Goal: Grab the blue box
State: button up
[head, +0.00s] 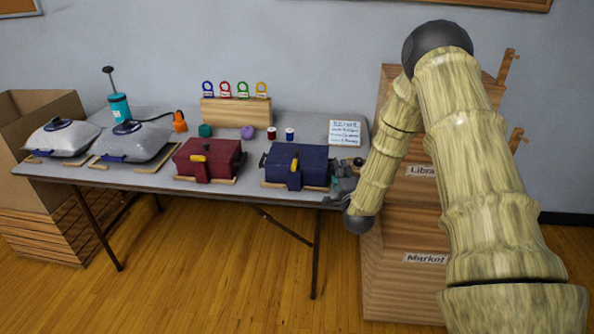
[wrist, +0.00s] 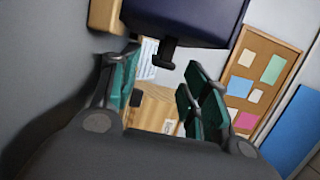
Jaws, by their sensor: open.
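The blue box (head: 298,165) sits on a light wooden base at the right front of the table, with a dark handle on its side. In the wrist view the dark blue box (wrist: 185,20) fills the top of the picture. Its dark handle (wrist: 166,52) shows between the fingertips. My gripper (head: 343,185) is at the right side of the box, partly hidden by my arm. In the wrist view my gripper (wrist: 160,72) is open, with green-padded fingers apart and nothing held. Whether the fingers touch the handle I cannot tell.
A red box (head: 208,160) stands left of the blue one. Two grey bags (head: 60,138) lie farther left, by a teal pump (head: 119,106). A labelled sign (head: 346,133) stands behind the box. A wooden shelf unit (head: 400,255) stands right of the table (head: 150,175).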

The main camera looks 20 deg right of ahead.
jog(key=shift+p+x, duration=0.4)
jog(key=shift+x, duration=2.25)
grip_shut()
